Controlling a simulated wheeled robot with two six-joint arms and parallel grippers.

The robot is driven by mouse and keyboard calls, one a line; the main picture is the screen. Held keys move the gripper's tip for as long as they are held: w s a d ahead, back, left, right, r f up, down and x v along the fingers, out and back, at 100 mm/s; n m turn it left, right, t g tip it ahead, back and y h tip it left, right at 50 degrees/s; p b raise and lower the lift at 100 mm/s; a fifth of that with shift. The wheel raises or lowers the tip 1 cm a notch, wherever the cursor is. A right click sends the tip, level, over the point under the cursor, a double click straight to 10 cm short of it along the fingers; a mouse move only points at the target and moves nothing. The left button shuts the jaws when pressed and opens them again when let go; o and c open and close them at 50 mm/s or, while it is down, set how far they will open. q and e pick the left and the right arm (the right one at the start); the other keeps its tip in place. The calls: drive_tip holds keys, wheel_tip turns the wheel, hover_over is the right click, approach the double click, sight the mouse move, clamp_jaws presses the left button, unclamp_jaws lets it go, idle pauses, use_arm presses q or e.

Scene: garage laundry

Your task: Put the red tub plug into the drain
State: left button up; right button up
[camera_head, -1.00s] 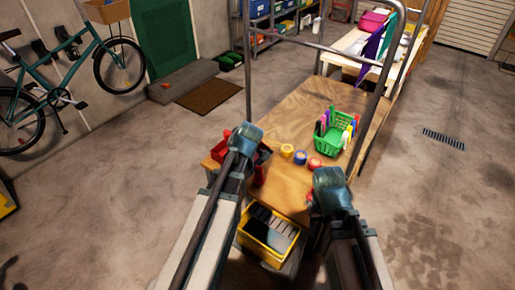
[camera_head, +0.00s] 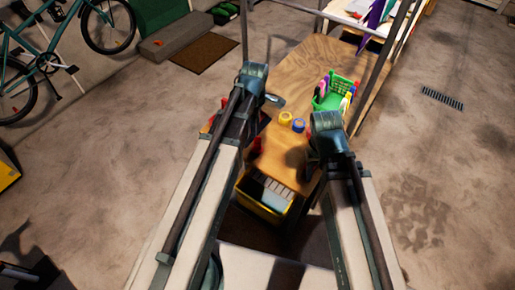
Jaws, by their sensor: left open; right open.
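I cannot surely make out the red tub plug. A small red thing (camera_head: 257,145) shows on the wooden bench beside my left arm, too small to identify. A slotted floor drain (camera_head: 442,98) lies in the concrete at the right; no tub drain is in view. Neither gripper visibly holds anything.
The wooden bench (camera_head: 318,65) has a metal frame. On it stand a green basket (camera_head: 327,102) of bottles, a yellow roll (camera_head: 285,118) and a blue roll (camera_head: 298,125). A yellow bin (camera_head: 262,211) is at its near end.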

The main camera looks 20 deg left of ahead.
use_arm(q)
drive_tip(key=b, duration=0.5)
hover_over(257, 148)
drive_tip(key=f, duration=0.6)
drive_tip(key=shift+s+a+f, duration=0.1)
drive_tip(key=shift+a+f, duration=0.1)
drive_tip(key=shift+a, duration=0.05)
use_arm(e)
wheel_tip(257, 148, down, 6)
drive_tip(key=shift+f, duration=0.15)
use_arm(q)
drive_tip(key=f+b, duration=0.2)
drive_tip(key=b, duration=0.1)
drive_tip(key=f+b, duration=0.1)
drive_tip(key=f, duration=0.1)
drive_tip(key=shift+w+d, duration=0.3)
drive_tip(key=shift+w, duration=0.1)
use_arm(e)
wheel_tip(257, 148, down, 4)
drive_tip(key=shift+f, duration=0.1)
use_arm(q)
drive_tip(key=shift+f+b, duration=0.6)
drive_tip(key=shift+b, duration=0.15)
use_arm(e)
drive_tip(key=shift+f, duration=0.55)
use_arm(q)
drive_tip(key=shift+r, duration=0.1)
use_arm(e)
drive_tip(key=shift+r, duration=0.1)
